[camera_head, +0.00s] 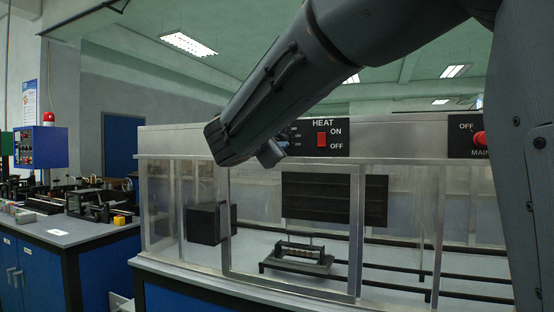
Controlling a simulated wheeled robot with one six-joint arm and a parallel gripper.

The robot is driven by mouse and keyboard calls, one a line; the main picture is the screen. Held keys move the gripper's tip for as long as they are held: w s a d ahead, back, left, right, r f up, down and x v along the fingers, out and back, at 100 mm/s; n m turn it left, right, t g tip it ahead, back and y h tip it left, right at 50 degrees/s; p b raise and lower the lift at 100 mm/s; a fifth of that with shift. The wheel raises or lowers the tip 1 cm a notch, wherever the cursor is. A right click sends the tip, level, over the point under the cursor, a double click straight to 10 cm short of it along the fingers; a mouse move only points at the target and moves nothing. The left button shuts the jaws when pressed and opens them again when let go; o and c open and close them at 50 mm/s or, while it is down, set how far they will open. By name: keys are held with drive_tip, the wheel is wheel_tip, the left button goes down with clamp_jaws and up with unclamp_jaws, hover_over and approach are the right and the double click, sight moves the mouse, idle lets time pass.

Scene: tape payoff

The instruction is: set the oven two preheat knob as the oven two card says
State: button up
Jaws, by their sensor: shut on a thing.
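My gripper (270,153) is at the front panel, just left of the HEAT switch, with small dial markings (294,135) showing beside it. It is shut on a knob there, which the gripper and arm hide almost fully. The knob's pointer and the setting it stands at cannot be read. The dial markings are too small to read. I see no oven two card in this view, and no label that names the oven.
A red HEAT switch (321,139) marked ON and OFF is close right of my gripper. A red MAIN knob (479,138) is farther right. A cluttered blue bench (60,232) stands left.

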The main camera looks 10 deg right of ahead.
drive_tip(key=shift+f+m+b, duration=0.25)
drive_tip(key=shift+m+b, duration=1.25)
drive_tip(key=shift+b, duration=1.55)
drive_tip(key=shift+r+m+b, duration=0.1)
drive_tip(key=shift+m+b, duration=0.2)
drive_tip(key=shift+b, duration=0.35)
drive_tip(key=o, duration=1.1)
drive_tip(key=shift+r, duration=0.1)
drive_tip(key=shift+c, duration=0.2)
drive_tip(key=v, duration=0.8)
drive_tip(key=shift+b, duration=0.4)
